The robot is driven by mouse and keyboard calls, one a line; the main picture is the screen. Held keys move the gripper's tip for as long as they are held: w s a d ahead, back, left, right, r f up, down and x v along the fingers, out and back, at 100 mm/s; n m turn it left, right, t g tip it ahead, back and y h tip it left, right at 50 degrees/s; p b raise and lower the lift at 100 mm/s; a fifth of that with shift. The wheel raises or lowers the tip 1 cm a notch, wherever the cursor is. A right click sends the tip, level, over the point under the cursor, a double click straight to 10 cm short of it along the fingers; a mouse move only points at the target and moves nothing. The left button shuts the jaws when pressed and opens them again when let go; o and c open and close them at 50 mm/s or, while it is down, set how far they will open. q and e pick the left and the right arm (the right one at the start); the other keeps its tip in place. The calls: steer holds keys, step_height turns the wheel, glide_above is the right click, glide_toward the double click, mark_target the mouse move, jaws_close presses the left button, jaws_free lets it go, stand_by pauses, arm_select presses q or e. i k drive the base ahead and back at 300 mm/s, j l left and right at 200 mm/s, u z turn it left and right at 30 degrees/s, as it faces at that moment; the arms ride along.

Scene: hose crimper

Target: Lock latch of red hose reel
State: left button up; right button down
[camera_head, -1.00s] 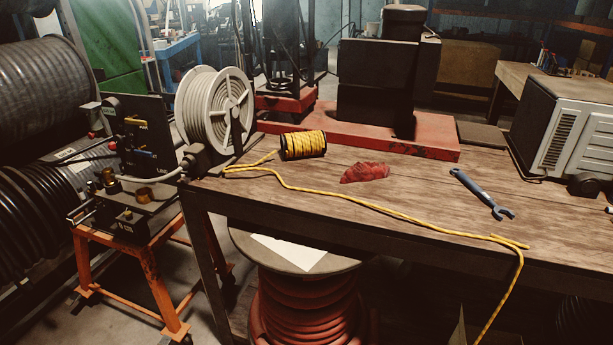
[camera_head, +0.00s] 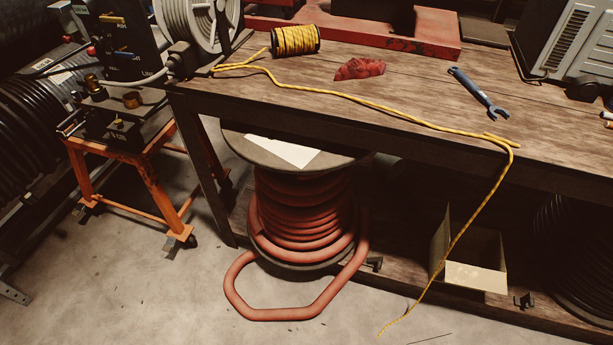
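The red hose reel (camera_head: 303,208) stands upright under the workbench, left of the middle of the head view. Red hose is wound around its core, and a loose loop of the hose (camera_head: 285,316) lies on the floor in front. Its grey round top flange (camera_head: 245,150) carries a white sheet (camera_head: 284,151). A small dark fitting (camera_head: 374,264) sits just right of the reel's base; I cannot tell whether it is the latch. Neither of my grippers is in view.
The wooden workbench (camera_head: 420,90) overhangs the reel. Yellow rope (camera_head: 385,111) crosses it and hangs down right of the reel. An open cardboard box (camera_head: 476,277) is on the lower shelf. An orange wheeled stand (camera_head: 150,190) is at left.

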mark_target(378, 261)
steer(key=z, duration=0.85)
